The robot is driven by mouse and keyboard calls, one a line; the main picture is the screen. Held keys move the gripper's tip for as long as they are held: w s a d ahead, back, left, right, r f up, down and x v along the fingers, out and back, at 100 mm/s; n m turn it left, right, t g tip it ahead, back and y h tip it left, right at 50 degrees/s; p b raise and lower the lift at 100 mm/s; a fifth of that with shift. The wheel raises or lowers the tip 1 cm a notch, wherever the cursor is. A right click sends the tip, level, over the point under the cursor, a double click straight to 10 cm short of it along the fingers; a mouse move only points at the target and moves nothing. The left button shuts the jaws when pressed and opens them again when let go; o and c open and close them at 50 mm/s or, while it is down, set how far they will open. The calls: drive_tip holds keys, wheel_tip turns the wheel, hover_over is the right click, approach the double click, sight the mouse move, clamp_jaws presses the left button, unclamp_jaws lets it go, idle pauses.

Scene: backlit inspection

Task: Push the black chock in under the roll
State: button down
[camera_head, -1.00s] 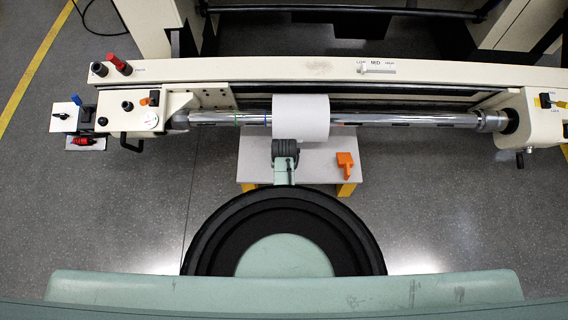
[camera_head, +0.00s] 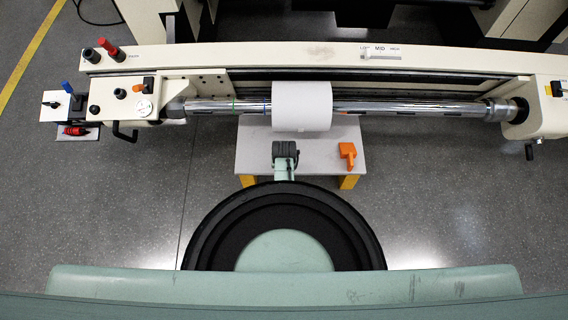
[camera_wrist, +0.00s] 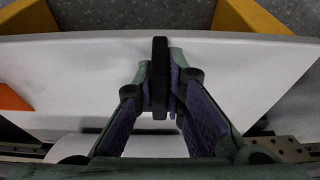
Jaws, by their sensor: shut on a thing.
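The black chock (camera_wrist: 160,78) stands between my fingertips in the wrist view, where it looks like a narrow dark bar over the pale table. My gripper (camera_wrist: 161,90) is shut on it. In the head view my gripper (camera_head: 285,155) is over the near half of the table, and I cannot make out the chock apart from the dark fingers. The white roll (camera_head: 302,107) sits on the shiny horizontal shaft, beyond my gripper with a gap between them. Part of the roll shows at the lower left of the wrist view (camera_wrist: 95,146).
The light grey table (camera_head: 250,155) on yellow legs stands under the roll. An orange block (camera_head: 347,154) lies on it, right of my gripper. The chrome shaft (camera_head: 420,107) and the cream machine beam (camera_head: 240,58) run across behind. Open floor lies on both sides.

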drive_tip(key=shift+w+b, duration=1.85)
drive_tip(key=shift+w, duration=2.4)
drive_tip(key=shift+w, duration=0.2)
drive_tip(key=c, duration=2)
unclamp_jaws()
drive_tip(key=shift+r, duration=0.1)
drive_tip(key=o, duration=0.4)
drive_tip(key=shift+o, duration=0.2)
